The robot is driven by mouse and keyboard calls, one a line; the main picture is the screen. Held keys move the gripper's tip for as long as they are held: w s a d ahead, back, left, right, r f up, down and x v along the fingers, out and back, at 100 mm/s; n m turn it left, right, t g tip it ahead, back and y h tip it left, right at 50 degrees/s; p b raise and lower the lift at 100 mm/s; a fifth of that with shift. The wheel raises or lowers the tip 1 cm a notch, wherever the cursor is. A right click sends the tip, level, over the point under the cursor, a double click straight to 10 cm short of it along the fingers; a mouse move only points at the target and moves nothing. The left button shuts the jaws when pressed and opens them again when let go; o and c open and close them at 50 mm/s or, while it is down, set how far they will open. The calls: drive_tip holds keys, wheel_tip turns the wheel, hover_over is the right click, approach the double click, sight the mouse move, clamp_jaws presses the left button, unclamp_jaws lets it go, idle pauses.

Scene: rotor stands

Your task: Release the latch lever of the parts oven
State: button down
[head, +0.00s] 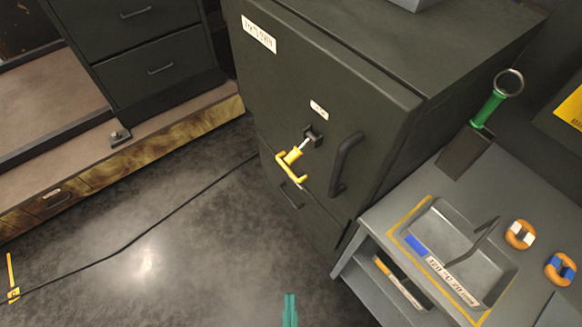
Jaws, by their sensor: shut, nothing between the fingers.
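The parts oven (300,60) is a dark grey cabinet with a white label at its upper left. Its latch lever (292,157) has a yellow grip on a short metal rod, which comes from a small black mount on the door. The lever points down and to the left. A yellow bracket-shaped piece (290,176) is just below the grip; I cannot tell whether they touch. A black door handle (344,163) is right of the lever. My gripper (290,297) shows as teal fingertips at the bottom edge, shut and empty, well below the lever in the picture.
A dark drawer cabinet (150,50) stands upper left.

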sight(300, 150)
drive_tip(key=w+a+f+n+t+h, duration=0.1)
drive_tip(key=w+f+n+h, duration=0.1)
drive_tip(key=w+n+h, duration=0.7)
drive_tip(key=w+a+f+n+t+h, duration=0.1)
drive_tip(key=w+n+h, duration=0.9)
drive_tip(key=w+n, duration=1)
drive_tip(key=shift+w+a+f+n, duration=0.2)
drive_tip(key=shift+f+n, duration=0.5)
drive_tip(key=shift+n, duration=0.2)
drive_tip(key=w+d+r, duration=0.3)
drive_tip(key=w+r, duration=0.2)
drive_tip(key=r, duration=0.5)
drive_tip(key=shift+d, duration=0.2)
